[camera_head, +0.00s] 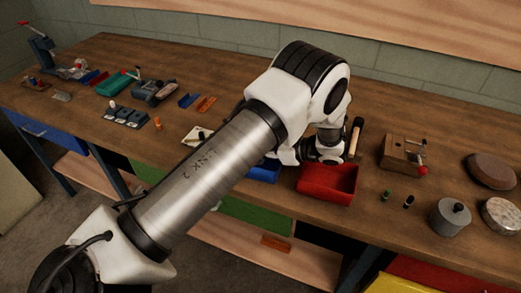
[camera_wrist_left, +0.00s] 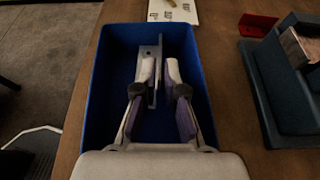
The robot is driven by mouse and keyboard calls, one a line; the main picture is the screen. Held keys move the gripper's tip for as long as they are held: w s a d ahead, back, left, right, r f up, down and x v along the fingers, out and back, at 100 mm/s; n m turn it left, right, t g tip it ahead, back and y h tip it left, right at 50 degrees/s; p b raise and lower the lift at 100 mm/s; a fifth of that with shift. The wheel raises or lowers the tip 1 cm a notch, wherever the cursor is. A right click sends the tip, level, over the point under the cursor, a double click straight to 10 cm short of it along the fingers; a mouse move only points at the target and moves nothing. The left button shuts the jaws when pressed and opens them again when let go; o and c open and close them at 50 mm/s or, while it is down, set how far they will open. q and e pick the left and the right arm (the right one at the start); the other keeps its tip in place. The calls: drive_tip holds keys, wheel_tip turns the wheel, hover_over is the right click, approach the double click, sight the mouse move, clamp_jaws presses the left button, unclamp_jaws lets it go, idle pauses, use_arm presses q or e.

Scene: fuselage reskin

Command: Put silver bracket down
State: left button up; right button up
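The silver bracket (camera_wrist_left: 159,48) is a thin metal plate between the fingers of my left gripper (camera_wrist_left: 160,70) in the left wrist view. The narrow finger gap is filled by the plate, so the gripper looks shut on it. Gripper and bracket are over the inside of a blue bin (camera_wrist_left: 93,95); whether the bracket touches the floor of the bin is not clear. My right gripper is in neither view.
A red bin (camera_head: 328,183) stands right of the blue one near the bench edge. Beyond it are a wooden block fixture (camera_head: 403,152), a grey cylinder (camera_head: 450,217) and round discs (camera_head: 490,171). Tools and small parts crowd the left of the wooden bench (camera_head: 215,70).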

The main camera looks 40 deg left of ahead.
use_arm(q)
drive_tip(key=shift+o, duration=0.7)
drive_tip(key=shift+r, duration=0.1)
drive_tip(key=shift+r+p, duration=0.35)
drive_tip(key=shift+p, duration=0.05)
drive_tip(key=b+v, duration=0.2)
drive_tip(key=v, duration=1)
drive_tip(key=shift+r+b, duration=0.15)
drive_tip(key=shift+b, duration=0.25)
